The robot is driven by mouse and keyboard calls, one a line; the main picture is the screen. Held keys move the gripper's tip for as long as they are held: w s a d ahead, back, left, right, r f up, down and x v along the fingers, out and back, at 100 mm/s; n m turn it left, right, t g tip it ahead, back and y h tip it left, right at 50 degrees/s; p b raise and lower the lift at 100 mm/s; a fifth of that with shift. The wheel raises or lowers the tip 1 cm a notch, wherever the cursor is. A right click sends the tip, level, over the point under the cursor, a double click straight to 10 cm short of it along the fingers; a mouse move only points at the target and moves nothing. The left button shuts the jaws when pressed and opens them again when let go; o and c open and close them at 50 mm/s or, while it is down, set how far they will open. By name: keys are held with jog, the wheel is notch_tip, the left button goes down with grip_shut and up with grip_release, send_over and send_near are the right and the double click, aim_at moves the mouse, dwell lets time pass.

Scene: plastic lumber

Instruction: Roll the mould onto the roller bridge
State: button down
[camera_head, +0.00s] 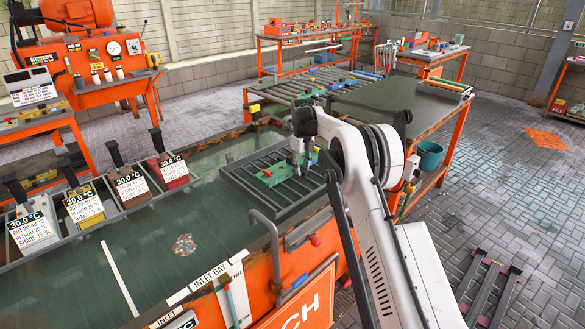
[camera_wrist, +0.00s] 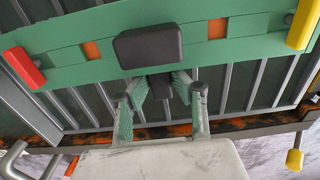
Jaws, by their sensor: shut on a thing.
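The mould (camera_head: 270,176) is a long green bar lying across a rack of grey rollers (camera_head: 240,181) at the tank. In the wrist view the mould (camera_wrist: 250,55) has a red end piece at left, a yellow one at right and orange patches. A dark grey block (camera_wrist: 148,47) stands out from its middle. My gripper (camera_head: 299,160) is at the mould's near side. In the wrist view my gripper (camera_wrist: 162,90) is closed around a dark part just below that block; the fingers hide much of the grip. I cannot tell which roller section is the bridge.
Another roller section (camera_head: 318,97) lies beyond the tank, beside a dark flat table (camera_head: 415,103). Several labelled bins (camera_head: 82,206) line the tank's left side. A grey bent rail (camera_head: 268,235) stands at the near edge.

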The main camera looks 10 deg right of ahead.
aim_at(312, 168)
jog(key=shift+w+d+p, duration=0.25)
jog(key=shift+w+d, duration=0.7)
jog(key=shift+d, duration=0.25)
jog(key=shift+w+d+p, duration=0.25)
jog(key=shift+w+d, duration=0.65)
jog(key=shift+d, duration=0.25)
